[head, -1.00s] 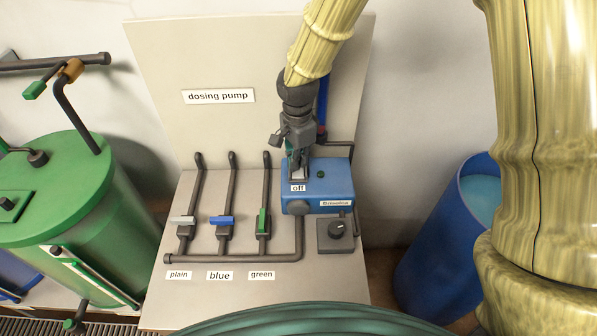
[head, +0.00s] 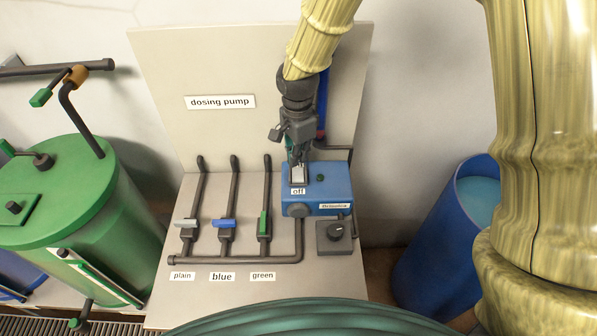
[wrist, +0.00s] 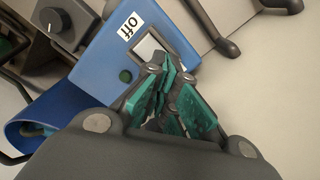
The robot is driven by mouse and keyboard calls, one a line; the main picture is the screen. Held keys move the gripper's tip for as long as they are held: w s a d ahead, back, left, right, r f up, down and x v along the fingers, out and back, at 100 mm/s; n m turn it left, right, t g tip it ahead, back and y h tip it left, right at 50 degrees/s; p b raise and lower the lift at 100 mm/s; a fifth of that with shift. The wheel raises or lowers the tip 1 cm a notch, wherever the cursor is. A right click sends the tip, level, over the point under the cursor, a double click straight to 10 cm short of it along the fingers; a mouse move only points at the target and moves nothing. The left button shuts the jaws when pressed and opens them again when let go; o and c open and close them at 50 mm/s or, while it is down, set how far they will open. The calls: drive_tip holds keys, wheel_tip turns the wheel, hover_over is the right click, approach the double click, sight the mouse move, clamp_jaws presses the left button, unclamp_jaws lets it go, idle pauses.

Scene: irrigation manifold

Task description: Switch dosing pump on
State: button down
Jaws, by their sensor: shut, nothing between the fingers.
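The dosing pump (head: 325,196) is a blue box on the grey panel below the "dosing pump" sign (head: 220,101). On its top is a pale rocker switch (head: 298,175), labelled "off" at its near end. The switch and the "off" label (wrist: 131,26) also show in the wrist view, with a dark green round button or lamp (wrist: 125,76) beside them. My gripper (head: 297,163) is shut and empty, pointing down at the far part of the switch. In the wrist view its green-padded fingertips (wrist: 163,68) overlap the switch's edge; I cannot tell whether they touch it.
Three pipes with a grey (head: 186,223), a blue (head: 223,223) and a green (head: 263,222) valve handle stand left of the pump. A dark knob (head: 336,231) sits below it. A green tank (head: 70,200) is at left, a blue barrel (head: 430,240) at right.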

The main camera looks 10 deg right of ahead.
sight(298, 170)
drive_tip(key=shift+r+p, duration=1.15)
drive_tip(key=shift+r, duration=0.6)
